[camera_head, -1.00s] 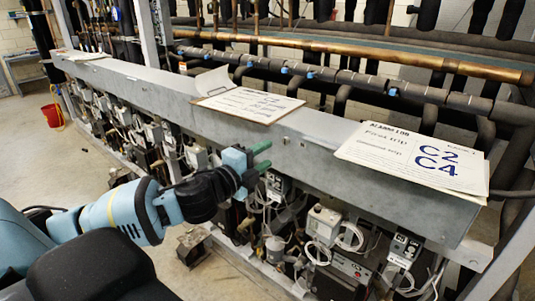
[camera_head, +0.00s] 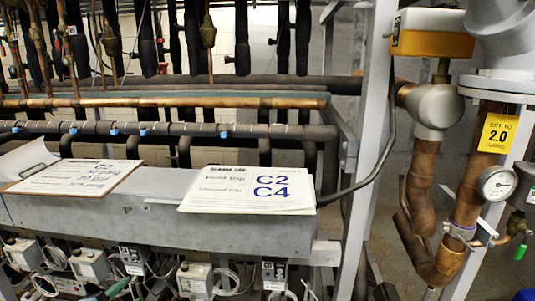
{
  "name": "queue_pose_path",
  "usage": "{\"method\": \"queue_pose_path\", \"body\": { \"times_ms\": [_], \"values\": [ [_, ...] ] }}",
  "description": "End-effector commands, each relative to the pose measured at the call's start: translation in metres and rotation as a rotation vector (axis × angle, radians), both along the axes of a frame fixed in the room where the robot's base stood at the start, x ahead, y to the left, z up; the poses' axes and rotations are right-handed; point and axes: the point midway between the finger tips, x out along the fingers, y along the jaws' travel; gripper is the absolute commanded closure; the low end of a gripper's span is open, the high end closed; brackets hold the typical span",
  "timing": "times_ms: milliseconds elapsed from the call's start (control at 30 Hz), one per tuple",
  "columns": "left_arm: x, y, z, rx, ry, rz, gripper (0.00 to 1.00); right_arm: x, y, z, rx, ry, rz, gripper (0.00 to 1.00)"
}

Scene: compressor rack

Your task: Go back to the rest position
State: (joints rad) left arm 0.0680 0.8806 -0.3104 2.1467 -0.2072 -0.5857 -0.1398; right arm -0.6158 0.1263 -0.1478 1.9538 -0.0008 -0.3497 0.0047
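My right gripper is not in view.
The grey rack beam (camera_head: 250,232) crosses the left half, carrying the C2/C4 card (camera_head: 248,189) and a handwritten sheet (camera_head: 72,177). Wired boxes (camera_head: 195,281) sit below. A grey upright post (camera_head: 365,150), copper pipes (camera_head: 465,205) and a pressure gauge (camera_head: 497,183) stand at the right.

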Motion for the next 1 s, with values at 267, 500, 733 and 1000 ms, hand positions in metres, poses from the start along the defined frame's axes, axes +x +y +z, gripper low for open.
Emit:
{"method": "queue_pose_path", "body": {
  "times_ms": [267,500,733,1000],
  "values": [
    [-0.095,-0.051,-0.157,-0.481,0.322,0.132,0.59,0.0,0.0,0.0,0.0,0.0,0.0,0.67],
    [-0.198,-0.09,-0.244,-0.824,0.53,0.342,0.59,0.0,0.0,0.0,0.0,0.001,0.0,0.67],
    [-0.251,-0.108,-0.274,-0.971,0.609,0.471,0.59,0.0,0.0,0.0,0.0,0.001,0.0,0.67],
    [-0.256,-0.11,-0.277,-0.984,0.615,0.483,0.59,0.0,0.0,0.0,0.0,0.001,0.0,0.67]
  ]
}}
